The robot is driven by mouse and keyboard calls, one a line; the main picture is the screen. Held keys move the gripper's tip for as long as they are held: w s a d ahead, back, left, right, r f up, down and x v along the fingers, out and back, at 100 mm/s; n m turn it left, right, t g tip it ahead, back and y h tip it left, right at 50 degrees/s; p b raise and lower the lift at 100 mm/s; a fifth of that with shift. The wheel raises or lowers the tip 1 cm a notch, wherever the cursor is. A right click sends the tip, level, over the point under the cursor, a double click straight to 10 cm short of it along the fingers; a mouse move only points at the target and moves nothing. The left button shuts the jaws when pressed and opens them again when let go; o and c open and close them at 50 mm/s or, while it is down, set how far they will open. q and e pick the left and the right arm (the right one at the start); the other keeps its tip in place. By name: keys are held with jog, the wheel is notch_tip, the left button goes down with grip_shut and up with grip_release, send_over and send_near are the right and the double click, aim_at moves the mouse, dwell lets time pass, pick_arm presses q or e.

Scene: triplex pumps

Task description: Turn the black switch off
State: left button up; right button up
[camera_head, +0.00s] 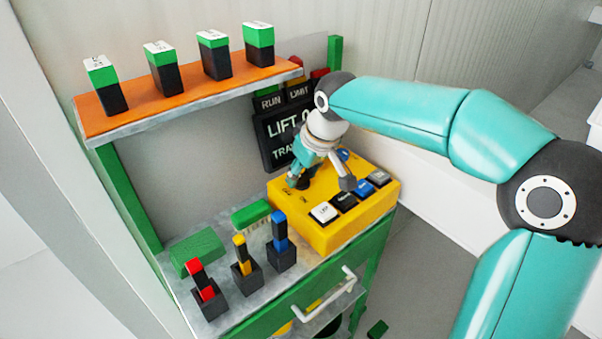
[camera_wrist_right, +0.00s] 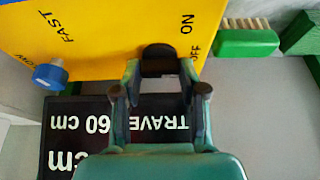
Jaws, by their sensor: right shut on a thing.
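The yellow control box (camera_head: 318,235) sits at the right end of the workbench. The black switch (camera_wrist_right: 158,60) is on its face, beside the ON and OFF labels in the wrist view. In the head view the switch (camera_head: 305,179) is mostly hidden by the fingers. My right gripper (camera_head: 319,180) reaches down over the box. In the wrist view my right gripper (camera_wrist_right: 160,68) has its fingers on both sides of the switch and is shut on it. Which label the switch points to is hard to tell. My left gripper is not in view.
A blue knob (camera_wrist_right: 50,75) is on the box near FAST and LOW. Push buttons (camera_head: 344,199) line its front. The black display (camera_head: 285,130) stands behind. Red, yellow and blue levers (camera_head: 281,243) and a green brush (camera_head: 251,215) are left of the box. Green-black blocks line an orange shelf (camera_head: 190,96).

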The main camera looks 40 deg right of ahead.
jog(key=o, duration=0.9)
jog(key=shift+c, duration=0.2)
jog(key=v, duration=1.2)
jog(key=shift+d, duration=0.1)
